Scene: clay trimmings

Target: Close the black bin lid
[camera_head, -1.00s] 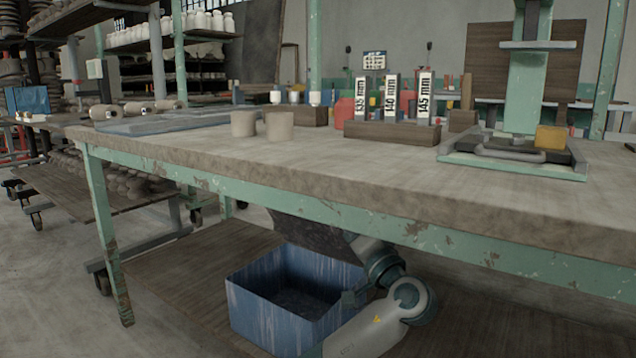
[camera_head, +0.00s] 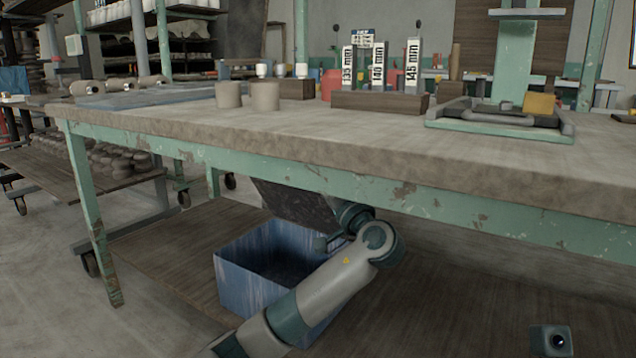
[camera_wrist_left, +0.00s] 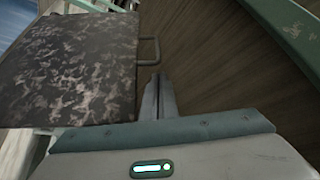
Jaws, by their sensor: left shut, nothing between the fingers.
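The blue bin (camera_head: 243,288) stands on the lower shelf under the table, its top open. Its dark mottled lid (camera_head: 292,201) is raised and tilted above the back of the opening, with its upper part hidden behind the table's front rail. In the left wrist view the lid (camera_wrist_left: 70,72) fills the left side, with a thin handle (camera_wrist_left: 157,50) on its right edge. My left gripper (camera_wrist_left: 160,78) is shut and empty, its fingertips just below the handle in that picture; I cannot tell whether they touch it. In the head view my left arm hides the bin's right side. My right gripper is not in view.
The table (camera_head: 440,165) has a thick top and a green front rail (camera_head: 300,172) close above my left arm. The wooden lower shelf (camera_head: 160,245) is clear left of the bin. Two clay cylinders (camera_head: 265,96) and a green-framed stand (camera_head: 500,125) are on top.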

